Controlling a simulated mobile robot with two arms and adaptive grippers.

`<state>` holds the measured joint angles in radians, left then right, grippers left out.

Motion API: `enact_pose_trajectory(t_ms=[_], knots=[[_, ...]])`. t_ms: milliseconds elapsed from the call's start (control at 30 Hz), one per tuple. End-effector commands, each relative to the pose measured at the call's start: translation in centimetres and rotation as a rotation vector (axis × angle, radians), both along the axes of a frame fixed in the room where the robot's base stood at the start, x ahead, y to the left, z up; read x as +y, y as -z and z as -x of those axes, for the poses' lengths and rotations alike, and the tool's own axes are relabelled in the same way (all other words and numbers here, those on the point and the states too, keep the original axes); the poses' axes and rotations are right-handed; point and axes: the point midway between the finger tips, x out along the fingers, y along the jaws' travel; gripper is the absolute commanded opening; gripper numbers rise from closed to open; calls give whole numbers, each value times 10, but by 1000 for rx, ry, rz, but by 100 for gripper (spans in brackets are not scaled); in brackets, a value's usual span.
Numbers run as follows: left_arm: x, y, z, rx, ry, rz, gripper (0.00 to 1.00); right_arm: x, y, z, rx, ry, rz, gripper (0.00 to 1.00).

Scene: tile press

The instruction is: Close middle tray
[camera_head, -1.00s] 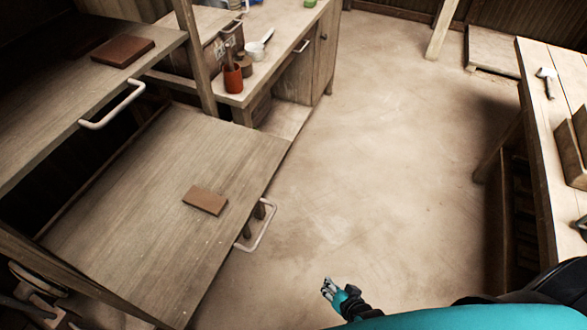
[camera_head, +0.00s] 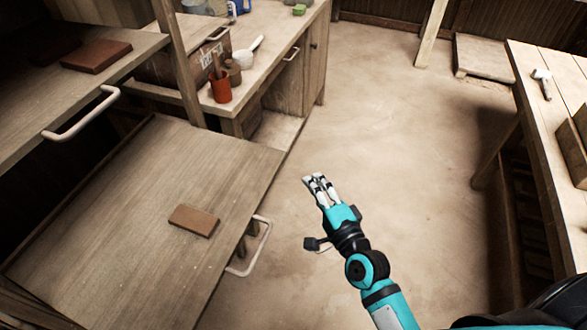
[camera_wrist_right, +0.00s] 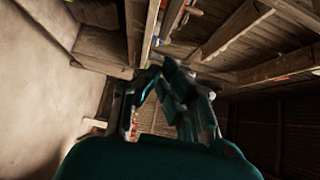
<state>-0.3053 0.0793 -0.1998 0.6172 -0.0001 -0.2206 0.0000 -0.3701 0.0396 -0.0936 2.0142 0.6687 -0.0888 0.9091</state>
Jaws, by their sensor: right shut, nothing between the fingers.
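The middle tray (camera_head: 150,180) is a wide wooden board pulled out at the left in the head view, with a brown tile (camera_head: 194,221) lying on it. Its pale metal handle (camera_head: 258,250) stands out from its right front edge. My right gripper (camera_head: 318,180) is shut and empty over the open floor, to the right of the tray and above the handle in the picture, apart from both. The gripper fingers (camera_wrist_right: 165,85) also show in the right wrist view. My left gripper is not in view.
An upper tray (camera_head: 60,110) with a tile (camera_head: 96,57) and its own handle (camera_head: 82,115) is at upper left. A wooden counter (camera_head: 280,30) holds a red cup (camera_head: 220,90). A workbench (camera_head: 525,100) stands at right. The floor (camera_head: 390,160) between is clear.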

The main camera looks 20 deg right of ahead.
Motion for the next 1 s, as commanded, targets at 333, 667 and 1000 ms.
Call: enact_pose_trajectory(t_ms=[333, 667, 1000], knots=[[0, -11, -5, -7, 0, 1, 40, 29, -1, -45, 1, 0, -1, 0], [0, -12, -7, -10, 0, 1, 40, 37, 1, -51, 1, 0, 3, 0], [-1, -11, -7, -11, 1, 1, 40, 36, 1, -56, 2, -1, 2, 0]])
